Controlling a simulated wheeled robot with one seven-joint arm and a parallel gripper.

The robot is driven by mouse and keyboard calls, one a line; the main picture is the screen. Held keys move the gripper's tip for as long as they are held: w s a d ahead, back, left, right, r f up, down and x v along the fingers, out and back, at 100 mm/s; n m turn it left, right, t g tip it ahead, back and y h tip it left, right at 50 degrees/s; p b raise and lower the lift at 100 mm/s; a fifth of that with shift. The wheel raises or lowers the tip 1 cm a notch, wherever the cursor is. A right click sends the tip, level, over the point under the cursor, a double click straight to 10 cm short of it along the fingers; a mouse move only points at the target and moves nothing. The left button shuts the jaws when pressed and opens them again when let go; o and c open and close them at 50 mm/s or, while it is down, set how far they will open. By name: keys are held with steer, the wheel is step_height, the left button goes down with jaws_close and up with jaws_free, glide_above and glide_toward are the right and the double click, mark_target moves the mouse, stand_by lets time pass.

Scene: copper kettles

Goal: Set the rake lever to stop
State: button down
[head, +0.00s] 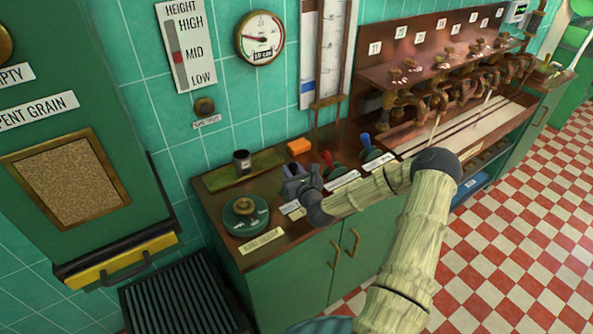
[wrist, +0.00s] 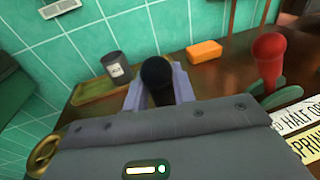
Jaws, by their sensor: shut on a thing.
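A black-knobbed lever (wrist: 156,72) stands on the wooden counter, and its label is not readable, so I cannot confirm it is the rake lever. My gripper (wrist: 158,88) is shut on it, with one pale finger on each side of the knob in the wrist view. In the head view my gripper (head: 294,174) is low over the counter and hides most of this lever. A small white label (head: 292,207) lies in front of it, too small to read.
A red-knobbed lever (wrist: 268,60) stands close on the right, with a blue-knobbed lever (head: 366,141) beyond it. A round green dial (head: 245,214) is on the left. A dark cup (wrist: 116,66) and an orange block (wrist: 204,51) stand behind.

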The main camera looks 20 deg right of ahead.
steer(key=c, duration=1.2)
jaws_free()
steer(key=shift+o, duration=0.2)
steer(key=s+r+p, duration=0.1)
steer(key=s+p, duration=0.3)
steer(key=s, duration=1.3)
steer(key=shift+s+r, duration=0.2)
steer(key=shift+r, duration=0.1)
steer(key=shift+w, duration=0.1)
